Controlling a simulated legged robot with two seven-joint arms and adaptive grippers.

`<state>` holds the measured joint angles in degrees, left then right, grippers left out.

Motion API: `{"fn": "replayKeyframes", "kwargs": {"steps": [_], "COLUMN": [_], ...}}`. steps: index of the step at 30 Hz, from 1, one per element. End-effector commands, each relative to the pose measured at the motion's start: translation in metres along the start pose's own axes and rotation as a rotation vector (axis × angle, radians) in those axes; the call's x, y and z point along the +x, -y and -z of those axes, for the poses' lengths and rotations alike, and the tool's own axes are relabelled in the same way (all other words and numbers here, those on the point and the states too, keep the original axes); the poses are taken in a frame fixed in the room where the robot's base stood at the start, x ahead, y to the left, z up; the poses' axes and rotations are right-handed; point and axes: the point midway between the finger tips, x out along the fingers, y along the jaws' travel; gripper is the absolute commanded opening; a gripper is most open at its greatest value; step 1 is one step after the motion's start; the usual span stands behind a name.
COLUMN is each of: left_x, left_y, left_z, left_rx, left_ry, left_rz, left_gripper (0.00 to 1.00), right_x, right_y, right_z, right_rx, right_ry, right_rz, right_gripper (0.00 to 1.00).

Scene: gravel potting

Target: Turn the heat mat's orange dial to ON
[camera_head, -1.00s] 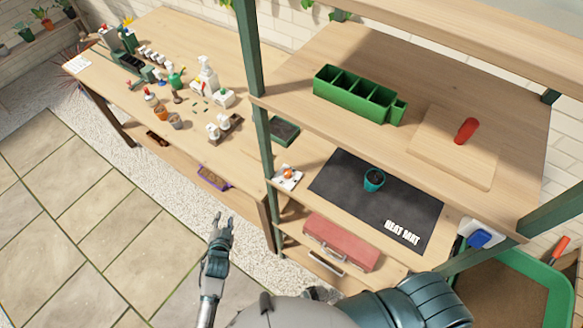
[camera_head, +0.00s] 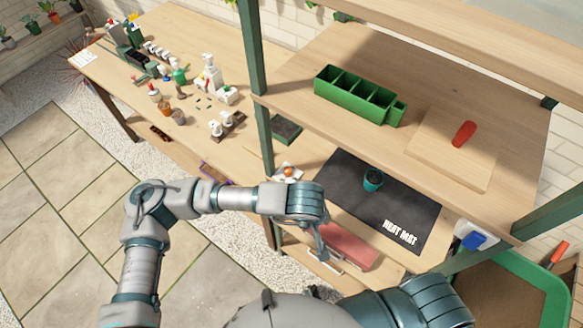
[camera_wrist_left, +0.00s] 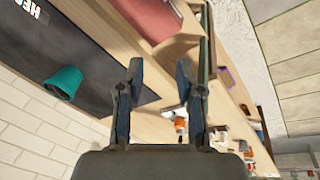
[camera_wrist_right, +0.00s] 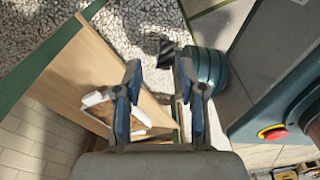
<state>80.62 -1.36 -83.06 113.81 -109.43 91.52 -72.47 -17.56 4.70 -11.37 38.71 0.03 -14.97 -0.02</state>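The heat mat (camera_head: 340,180) is a black sheet lettered HEAT MAT on the middle shelf. Its orange dial (camera_head: 289,171) sits on a small white base (camera_head: 283,177) at the mat's left end. In the left wrist view the orange dial (camera_wrist_left: 180,124) shows small between my fingers, some way beyond them. The dial's marking is too small to read. My left gripper (camera_head: 320,240) is in front of the shelf, over the red box, its fingers open and empty in the left wrist view (camera_wrist_left: 160,85). My right gripper (camera_wrist_right: 158,78) is open and empty, outside the head view.
A teal pot (camera_head: 372,182) stands on the mat. A red box (camera_head: 350,246) is below the shelf edge. A green post (camera_head: 264,150) rises just left of the dial. A green divided tray (camera_head: 355,95) is on the upper shelf; a blue-and-white item (camera_head: 473,241) is at right.

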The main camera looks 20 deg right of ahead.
Motion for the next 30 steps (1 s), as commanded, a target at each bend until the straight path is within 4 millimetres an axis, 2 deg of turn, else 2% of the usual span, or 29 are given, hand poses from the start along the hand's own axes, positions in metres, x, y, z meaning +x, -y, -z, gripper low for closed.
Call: {"fn": "replayKeyframes", "kwargs": {"steps": [1, 3, 6, 10, 13, 23, 27, 30], "left_x": [-0.003, -0.007, -0.010, -0.008, -0.004, 0.009, 0.034, 0.046], "left_y": [0.014, 0.027, 0.035, 0.034, 0.032, 0.030, 0.036, 0.040], "left_z": [0.020, 0.038, 0.054, 0.071, 0.092, 0.168, 0.173, 0.177], "left_rx": [0.033, 0.061, 0.075, 0.074, 0.072, 0.072, 0.075, 0.075], "left_ry": [-0.092, -0.176, -0.228, -0.231, -0.229, -0.226, -0.223, -0.225], "left_rz": [0.077, 0.154, 0.203, 0.212, 0.211, 0.209, 0.208, 0.205], "left_gripper": [0.36, 0.36, 0.36, 0.36, 0.36, 0.36, 0.36, 0.36], "right_x": [0.000, 0.000, -0.001, -0.004, -0.006, -0.021, -0.023, -0.025], "right_y": [0.000, 0.000, 0.000, 0.001, 0.002, 0.001, 0.000, 0.000], "right_z": [0.000, 0.000, 0.001, -0.001, -0.018, -0.008, -0.008, -0.008], "right_rx": [0.000, 0.001, 0.001, 0.001, -0.001, -0.001, -0.001, -0.001], "right_ry": [0.000, -0.001, -0.003, -0.008, 0.011, -0.001, 0.001, 0.001], "right_rz": [0.000, 0.000, -0.001, 0.001, 0.002, 0.001, 0.000, 0.000], "right_gripper": [0.40, 0.40, 0.40, 0.40, 0.40, 0.40, 0.40, 0.40]}}
